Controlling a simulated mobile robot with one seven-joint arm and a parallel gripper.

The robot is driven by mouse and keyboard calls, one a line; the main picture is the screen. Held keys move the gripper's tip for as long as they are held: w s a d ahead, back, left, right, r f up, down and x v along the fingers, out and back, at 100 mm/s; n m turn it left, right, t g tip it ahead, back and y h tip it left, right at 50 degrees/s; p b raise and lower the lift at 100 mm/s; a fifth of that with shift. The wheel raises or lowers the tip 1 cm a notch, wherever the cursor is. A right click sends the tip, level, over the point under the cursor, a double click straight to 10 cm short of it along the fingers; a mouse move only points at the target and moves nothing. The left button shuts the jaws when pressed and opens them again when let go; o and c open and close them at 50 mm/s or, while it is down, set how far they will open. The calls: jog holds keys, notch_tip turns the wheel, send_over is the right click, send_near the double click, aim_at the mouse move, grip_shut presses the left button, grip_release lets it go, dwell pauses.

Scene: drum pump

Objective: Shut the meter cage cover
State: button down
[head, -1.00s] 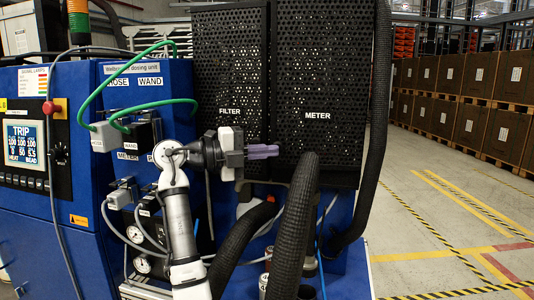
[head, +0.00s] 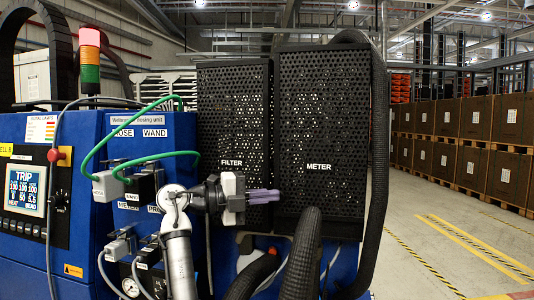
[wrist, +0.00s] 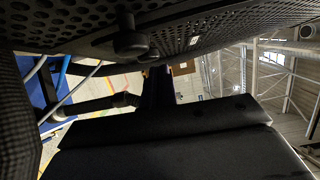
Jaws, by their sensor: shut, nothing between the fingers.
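The meter cage cover (head: 322,115) is a black perforated panel lettered METER, facing me on the right of the dosing unit in the head view. I cannot tell whether it sits flush or ajar. My gripper (head: 278,196) is shut and empty, its purple-grey fingers pointing right. In the head view they overlap the lower edge of the filter panel, left of and below the METER lettering; contact cannot be told. In the wrist view a perforated panel (wrist: 75,22) with a dark knob (wrist: 130,43) crosses the top, close to the camera.
The filter panel (head: 234,110) stands left of the meter cover. A thick black hose (head: 301,255) rises just right of and below my gripper; another hose (head: 379,150) runs down the meter cage's right side. Green hoses (head: 140,107) loop at the left. Floor at the right is clear.

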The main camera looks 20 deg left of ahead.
notch_tip(320, 180, up, 19)
jog(key=shift+f+p, duration=0.1)
jog(key=shift+p, duration=0.6)
jog(key=shift+s+f, duration=0.1)
